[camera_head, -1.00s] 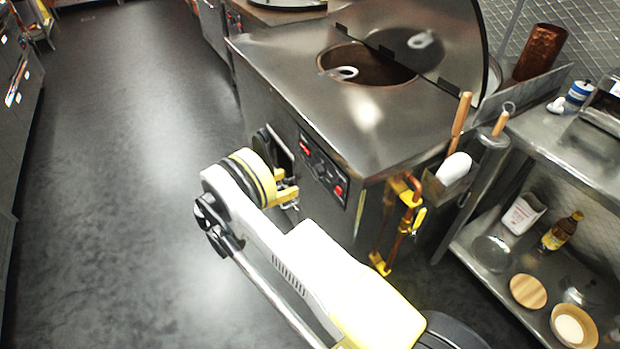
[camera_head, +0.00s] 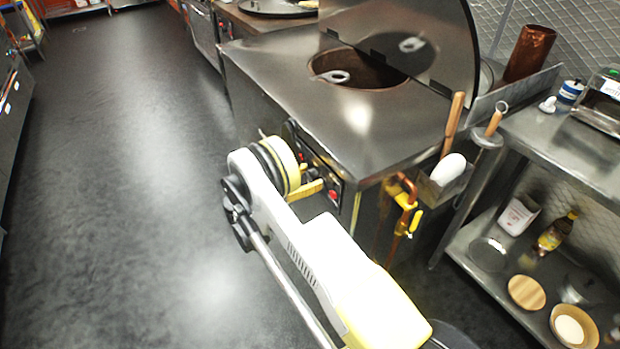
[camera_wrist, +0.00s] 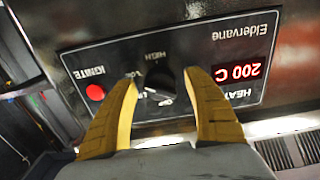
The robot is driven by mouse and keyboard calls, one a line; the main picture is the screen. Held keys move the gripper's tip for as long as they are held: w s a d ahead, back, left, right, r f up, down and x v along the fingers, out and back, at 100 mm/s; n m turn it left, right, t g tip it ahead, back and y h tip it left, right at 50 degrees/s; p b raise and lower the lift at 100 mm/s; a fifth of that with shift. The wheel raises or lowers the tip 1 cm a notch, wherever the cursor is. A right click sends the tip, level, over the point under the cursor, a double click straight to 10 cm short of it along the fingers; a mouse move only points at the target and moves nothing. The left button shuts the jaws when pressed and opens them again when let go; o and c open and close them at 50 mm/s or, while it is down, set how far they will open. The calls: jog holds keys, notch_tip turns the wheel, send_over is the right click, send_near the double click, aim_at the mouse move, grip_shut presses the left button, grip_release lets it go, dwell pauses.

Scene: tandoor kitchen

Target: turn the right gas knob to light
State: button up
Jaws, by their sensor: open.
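In the wrist view, which shows the panel upside down, a round black knob (camera_wrist: 159,84) sits on the dark control panel (camera_wrist: 215,45) of the tandoor. My gripper (camera_wrist: 160,77) is open, with one yellow finger on either side of the knob. A small gap shows on both sides; I cannot tell how far the tips are from the panel. A red IGNITE button (camera_wrist: 95,92) is left of the knob and a red "200 C" display (camera_wrist: 240,72) is right. In the head view my gripper (camera_head: 308,187) is at the tandoor's front and hides the knob.
The steel tandoor (camera_head: 270,60) has an open round mouth and a raised lid (camera_head: 440,40). A copper pipe with a yellow valve handle (camera_head: 415,220) is at its right corner. A steel shelf (camera_head: 470,260) with bowls and a bottle stands right. The floor at left is clear.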

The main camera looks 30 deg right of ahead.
jog(key=c, duration=1.2)
jog(key=shift+n, duration=0.3)
jog(key=n, duration=1.1)
jog(key=shift+s, duration=0.1)
jog(key=o, duration=1.2)
jog(key=shift+d, duration=0.1)
